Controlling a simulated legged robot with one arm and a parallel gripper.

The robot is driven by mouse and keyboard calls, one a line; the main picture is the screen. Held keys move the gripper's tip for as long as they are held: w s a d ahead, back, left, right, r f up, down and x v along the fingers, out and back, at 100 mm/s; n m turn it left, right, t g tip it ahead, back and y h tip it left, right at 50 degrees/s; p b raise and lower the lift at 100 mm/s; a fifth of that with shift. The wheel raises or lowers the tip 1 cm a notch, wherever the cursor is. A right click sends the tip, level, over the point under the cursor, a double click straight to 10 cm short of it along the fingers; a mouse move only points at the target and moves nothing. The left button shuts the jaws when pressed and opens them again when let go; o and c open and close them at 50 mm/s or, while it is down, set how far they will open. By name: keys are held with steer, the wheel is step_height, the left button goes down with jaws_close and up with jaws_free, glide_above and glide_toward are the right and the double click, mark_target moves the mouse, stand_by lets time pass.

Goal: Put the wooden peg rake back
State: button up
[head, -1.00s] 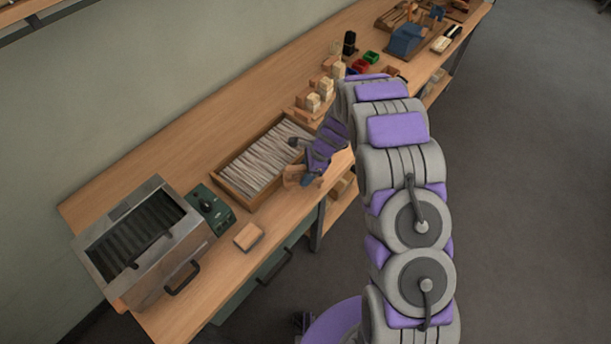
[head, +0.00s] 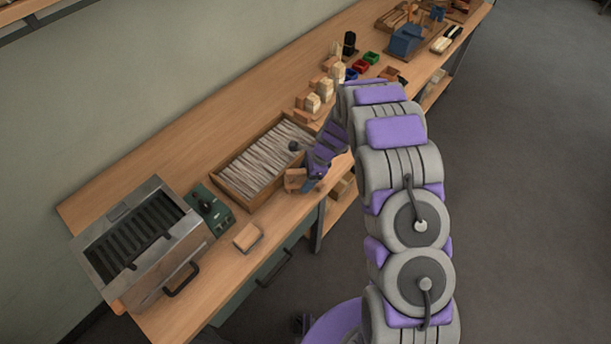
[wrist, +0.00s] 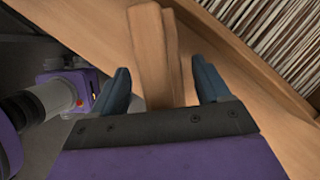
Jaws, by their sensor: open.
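A wooden piece (head: 295,180), which looks like the peg rake, is at the bench's front edge beside the wooden tray of bristles (head: 228,188). My gripper (head: 308,180) is at this piece, coming in from the right. In the wrist view the wooden piece (wrist: 154,45) lies between the two open blue fingers of my gripper (wrist: 162,88), with gaps on both sides. The fingers do not clasp it. Its pegs and far end are not clearly seen. The tray's filling shows at the upper right of the wrist view.
A metal box with a dark slotted top (head: 178,245) and a green control unit (head: 207,207) stand left of the tray. A small wooden block (head: 247,236) lies near the front edge. Bristle bundles on wooden stands (head: 313,104) and coloured bins (head: 371,58) are further back.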

steer(key=p+v, duration=0.2)
steer(key=v, duration=1)
steer(key=shift+r, duration=0.1)
steer(key=shift+s+r, duration=0.15)
steer(key=shift+r, duration=0.1)
steer(key=s+d+r+n+h, duration=0.15)
steer(key=s+r+n, duration=0.25)
steer(key=s+r, duration=0.4)
steer(key=s+d+r+n, duration=0.3)
steer(key=s+r+n, duration=0.1)
steer(key=s+r, duration=0.4)
steer(key=s+d+r+n+h, duration=0.1)
steer(key=s+d+r+n, duration=0.2)
steer(key=s, duration=0.9)
steer(key=s+d+r+n+g+h, duration=0.1)
steer(key=s+n, duration=0.4)
steer(key=s, duration=0.7)
step_height(320, 180, up, 2)
steer(key=d+h, duration=0.1)
steer(key=d, duration=0.1)
steer(key=shift+s+d+n, duration=0.15)
steer(key=shift+d+n, duration=0.15)
